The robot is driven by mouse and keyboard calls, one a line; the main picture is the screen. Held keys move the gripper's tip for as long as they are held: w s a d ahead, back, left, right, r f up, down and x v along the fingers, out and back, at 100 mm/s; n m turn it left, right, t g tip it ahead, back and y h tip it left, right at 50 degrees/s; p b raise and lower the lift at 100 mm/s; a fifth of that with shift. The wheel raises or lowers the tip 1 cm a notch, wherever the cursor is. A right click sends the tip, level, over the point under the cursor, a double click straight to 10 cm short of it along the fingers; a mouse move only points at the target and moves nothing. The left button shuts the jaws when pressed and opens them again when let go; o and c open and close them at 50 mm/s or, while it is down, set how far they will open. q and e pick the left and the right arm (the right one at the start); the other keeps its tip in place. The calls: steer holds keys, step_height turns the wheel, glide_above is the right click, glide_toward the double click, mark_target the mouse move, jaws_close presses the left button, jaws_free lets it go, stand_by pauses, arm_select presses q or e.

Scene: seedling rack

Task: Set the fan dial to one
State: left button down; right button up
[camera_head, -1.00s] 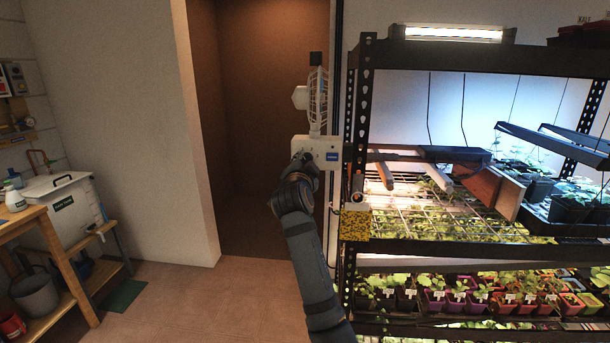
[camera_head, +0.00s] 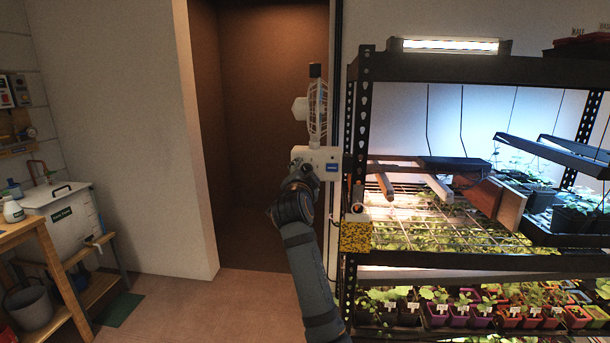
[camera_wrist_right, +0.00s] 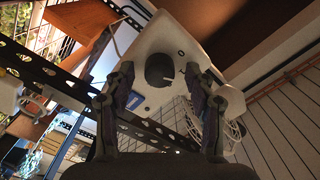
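The fan (camera_head: 317,112) stands at the left upright of the rack, with a white control box (camera_head: 328,158) under its cage. In the right wrist view the box's face (camera_wrist_right: 178,38) is close, tilted in the picture. Its black round dial (camera_wrist_right: 159,69) has a light pointer mark toward its right side. My right gripper (camera_wrist_right: 160,72) is open, its fingertips apart to either side of the dial; I cannot tell whether they touch it. In the head view my right gripper (camera_head: 303,176) is at the lower left of the box, its fingers mostly hidden. My left gripper is out of view.
The seedling rack (camera_head: 362,100) with lamps and several pots fills the right. A yellow speckled card (camera_head: 355,237) hangs on its left upright, near my right arm. A wooden bench (camera_head: 40,232) and white tank (camera_head: 62,215) stand left.

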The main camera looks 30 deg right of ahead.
steer(key=shift+a, duration=0.1)
steer(key=v, duration=0.7)
steer(key=shift+s, duration=0.2)
